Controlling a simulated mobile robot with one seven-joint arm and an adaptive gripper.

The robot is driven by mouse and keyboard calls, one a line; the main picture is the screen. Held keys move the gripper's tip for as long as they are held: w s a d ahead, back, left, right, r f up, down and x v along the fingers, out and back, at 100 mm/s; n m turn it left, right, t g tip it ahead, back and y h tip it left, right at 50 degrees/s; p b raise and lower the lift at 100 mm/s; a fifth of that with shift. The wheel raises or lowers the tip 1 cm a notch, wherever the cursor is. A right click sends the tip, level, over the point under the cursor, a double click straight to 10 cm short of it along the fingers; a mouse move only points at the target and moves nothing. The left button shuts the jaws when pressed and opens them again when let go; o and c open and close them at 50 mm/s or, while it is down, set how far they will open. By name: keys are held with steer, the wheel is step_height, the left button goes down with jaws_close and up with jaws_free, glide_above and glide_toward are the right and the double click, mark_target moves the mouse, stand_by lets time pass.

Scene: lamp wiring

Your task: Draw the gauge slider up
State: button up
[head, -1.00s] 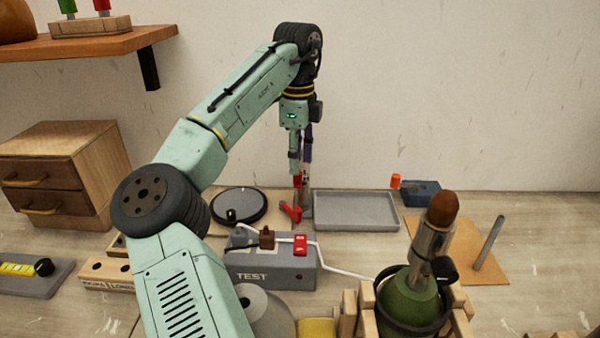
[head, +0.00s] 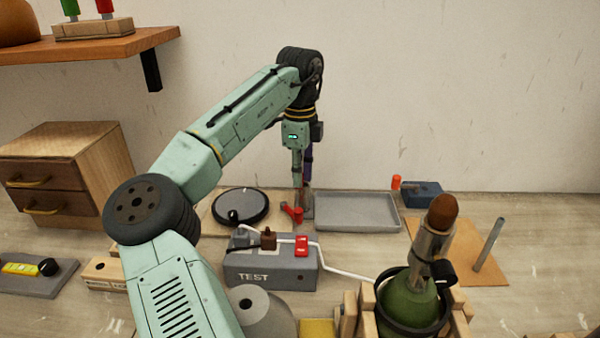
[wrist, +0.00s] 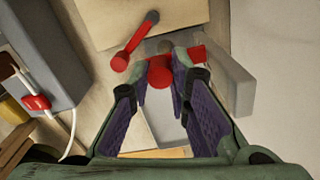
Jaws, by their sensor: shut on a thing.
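The gauge slider, a red round-ended piece (wrist: 160,73), sits between the fingertips of my gripper (wrist: 163,77) in the wrist view. My gripper is shut on it, with a purple-padded finger on each side. Another red part shows just right of the fingertips. In the head view, my gripper (head: 303,190) points straight down at the grey gauge (head: 308,205), left of the tray. The fingers hide much of the gauge and slider there, so the slider's height is hard to tell.
A red lever (wrist: 135,42) is close to my fingertips. The grey tray (head: 355,222) lies to the right, the black round plate (head: 240,205) to the left. The grey TEST box (head: 270,272) with a white cable stands in front.

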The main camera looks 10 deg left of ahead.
jaws_close()
steer(key=shift+r, duration=0.1)
step_height(320, 180, up, 4)
steer(key=shift+f, duration=0.2)
steer(key=o, duration=0.6)
jaws_free()
steer(key=shift+o, duration=0.2)
step_height(320, 180, up, 12)
stand_by(0.5)
